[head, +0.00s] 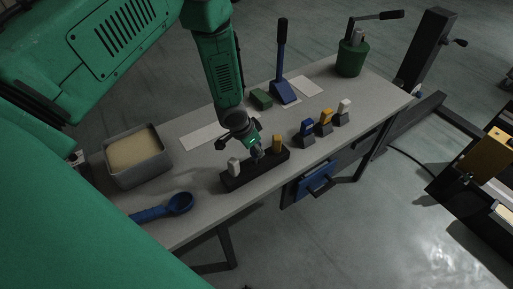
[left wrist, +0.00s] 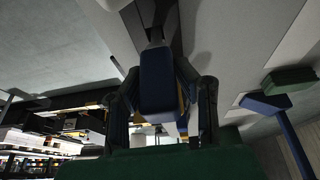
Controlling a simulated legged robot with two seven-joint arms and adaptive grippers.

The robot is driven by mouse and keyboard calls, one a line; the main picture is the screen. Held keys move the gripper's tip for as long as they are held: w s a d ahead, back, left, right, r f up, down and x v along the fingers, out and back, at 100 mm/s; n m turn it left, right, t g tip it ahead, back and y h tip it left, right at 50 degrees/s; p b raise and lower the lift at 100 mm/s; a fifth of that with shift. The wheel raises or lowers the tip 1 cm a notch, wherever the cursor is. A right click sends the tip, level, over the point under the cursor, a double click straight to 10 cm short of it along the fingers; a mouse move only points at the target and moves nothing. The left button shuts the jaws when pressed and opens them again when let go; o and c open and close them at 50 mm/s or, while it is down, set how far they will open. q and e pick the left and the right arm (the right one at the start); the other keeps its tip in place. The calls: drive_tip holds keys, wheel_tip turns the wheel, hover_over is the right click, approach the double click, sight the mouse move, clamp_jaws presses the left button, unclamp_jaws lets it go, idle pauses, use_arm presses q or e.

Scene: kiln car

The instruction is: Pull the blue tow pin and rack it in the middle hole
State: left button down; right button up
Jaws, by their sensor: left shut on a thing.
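The black rack (head: 258,176) lies near the front edge of the grey table, with a white pin (head: 234,167) standing at its left end and a yellow pin (head: 277,143) at its right end. My left gripper (head: 256,152) is over the rack between these two pins. It is shut on the blue tow pin (left wrist: 158,80), whose blue grip sits between the fingers in the left wrist view. The pin's metal end (left wrist: 155,37) points at the dark rack; I cannot tell how deep it is in the middle hole. My right gripper is not in view.
Small blue (head: 306,127), yellow (head: 325,117) and white (head: 344,107) pieces stand on dark bases right of the rack. A sand tray (head: 164,164), blue scoop (head: 180,203), green block (head: 261,98), blue long-handled tool (head: 284,92) and green can (head: 350,62) are also on the table.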

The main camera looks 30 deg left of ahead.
use_arm(q)
drive_tip(key=shift+f+b, duration=1)
drive_tip(key=shift+f, duration=0.5)
drive_tip(key=c, duration=1.2)
unclamp_jaws()
drive_tip(key=shift+o, duration=0.7)
drive_tip(key=shift+o, duration=0.7)
drive_tip(key=shift+r, duration=0.15)
drive_tip(key=shift+p+v, duration=1.95)
drive_tip(key=shift+v, duration=0.2)
